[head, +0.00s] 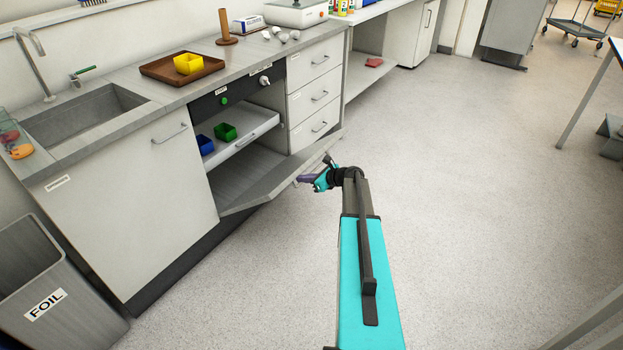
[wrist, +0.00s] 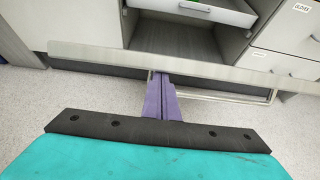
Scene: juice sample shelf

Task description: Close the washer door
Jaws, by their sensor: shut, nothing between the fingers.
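The washer door (head: 260,186) is a grey flap hinged low under the counter. It hangs open, tilted outward, and the washer's inside shows behind it. In the wrist view the door's upper edge (wrist: 90,53) runs across the picture, with a bar handle (wrist: 271,97) on its outer side. My gripper (head: 299,180) has purple fingers, shut and empty, at the outer side of the door. In the wrist view the fingertips (wrist: 161,75) end just below the door's edge; I cannot tell whether they touch it.
Above the door, a rack (head: 248,138) with a blue bin (head: 205,144) and a green bin (head: 225,132) sticks out of the washer. Drawers (head: 315,93) stand to the right. A foil bin (head: 45,285) is at lower left. Open floor (head: 480,190) lies to the right.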

